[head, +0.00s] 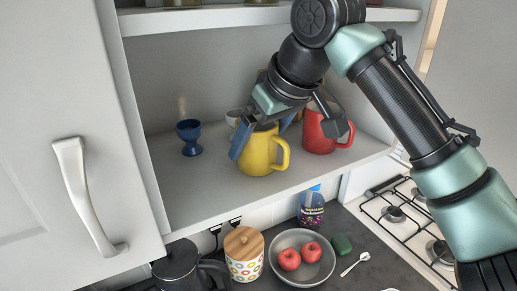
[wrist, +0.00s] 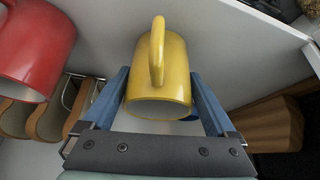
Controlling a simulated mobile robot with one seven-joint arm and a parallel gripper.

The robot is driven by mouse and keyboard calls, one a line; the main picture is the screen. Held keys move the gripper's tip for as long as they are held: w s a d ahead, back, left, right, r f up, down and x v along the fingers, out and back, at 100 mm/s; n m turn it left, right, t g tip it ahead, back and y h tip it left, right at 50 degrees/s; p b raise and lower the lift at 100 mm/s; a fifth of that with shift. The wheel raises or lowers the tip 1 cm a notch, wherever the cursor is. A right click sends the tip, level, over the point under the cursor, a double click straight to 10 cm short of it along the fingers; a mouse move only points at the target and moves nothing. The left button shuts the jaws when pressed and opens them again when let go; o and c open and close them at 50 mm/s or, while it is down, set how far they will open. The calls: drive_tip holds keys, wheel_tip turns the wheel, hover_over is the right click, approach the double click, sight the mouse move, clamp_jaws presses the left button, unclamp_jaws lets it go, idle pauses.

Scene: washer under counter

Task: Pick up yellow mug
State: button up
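The yellow mug (head: 258,152) stands upright on the cabinet shelf, its handle toward the right in the head view. In the wrist view the mug (wrist: 162,68) is in the middle with its white inside partly showing and its handle toward the top. My gripper (head: 262,135) has come down over the mug from above. In the wrist view my gripper (wrist: 160,75) has one blue finger on each side of the mug. The fingers are spread and very close to its walls. Whether they touch is hard to tell.
A red mug (head: 318,130) stands close on the right. A blue egg cup (head: 189,137) and a small white cup (head: 233,117) are on the left and behind. The open cabinet door (head: 70,130) bounds the left. A bowl of apples (head: 302,270) sits on the counter below.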

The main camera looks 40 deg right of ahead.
drive_tip(key=c, duration=0.7)
drive_tip(key=shift+w+r+p, duration=0.1)
drive_tip(key=shift+r+p, duration=0.05)
drive_tip(key=shift+p, duration=0.2)
